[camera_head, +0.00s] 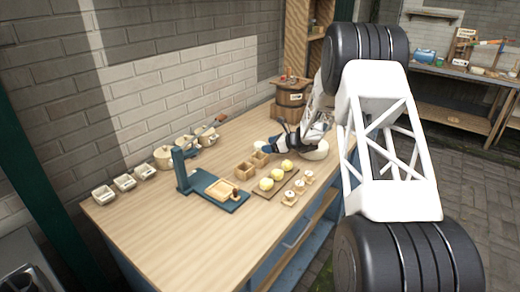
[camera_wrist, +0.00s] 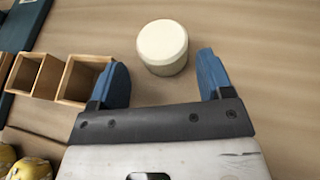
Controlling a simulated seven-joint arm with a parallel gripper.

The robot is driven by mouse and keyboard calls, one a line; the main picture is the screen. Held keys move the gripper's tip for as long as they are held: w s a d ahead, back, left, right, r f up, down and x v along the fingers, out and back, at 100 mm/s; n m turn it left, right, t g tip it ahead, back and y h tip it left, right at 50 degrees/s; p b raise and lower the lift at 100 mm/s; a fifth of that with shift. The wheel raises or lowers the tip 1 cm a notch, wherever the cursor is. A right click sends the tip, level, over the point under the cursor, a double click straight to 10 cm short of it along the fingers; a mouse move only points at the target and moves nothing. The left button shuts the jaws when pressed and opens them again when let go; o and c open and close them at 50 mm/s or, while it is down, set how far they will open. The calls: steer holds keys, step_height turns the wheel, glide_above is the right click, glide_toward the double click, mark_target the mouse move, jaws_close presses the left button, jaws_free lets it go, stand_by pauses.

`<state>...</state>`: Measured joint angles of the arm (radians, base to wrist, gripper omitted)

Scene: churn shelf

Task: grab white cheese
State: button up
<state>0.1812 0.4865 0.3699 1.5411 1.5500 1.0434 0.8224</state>
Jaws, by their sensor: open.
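The white cheese is a short pale round cylinder (camera_wrist: 162,45) standing on the wooden table in the wrist view. It lies just ahead of my gripper (camera_wrist: 164,72), near the line between the two blue fingertips, and neither finger touches it. My gripper is open and empty. In the head view my gripper (camera_head: 272,145) is low over the far part of the table, and a small pale shape beside its tips, likely the cheese (camera_head: 260,145), is partly visible.
Two open wooden boxes (camera_wrist: 82,80) stand close to the left finger. Yellow balls (camera_head: 267,184) sit on a board nearer the front. A blue press stand (camera_head: 182,172) is to the left. A wooden barrel (camera_head: 291,98) stands behind. Table right of the cheese is clear in the wrist view.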

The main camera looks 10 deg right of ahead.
mark_target(260, 144)
steer(key=shift+x, duration=2.6)
steer(key=shift+w+r, duration=0.1)
steer(key=c, duration=0.7)
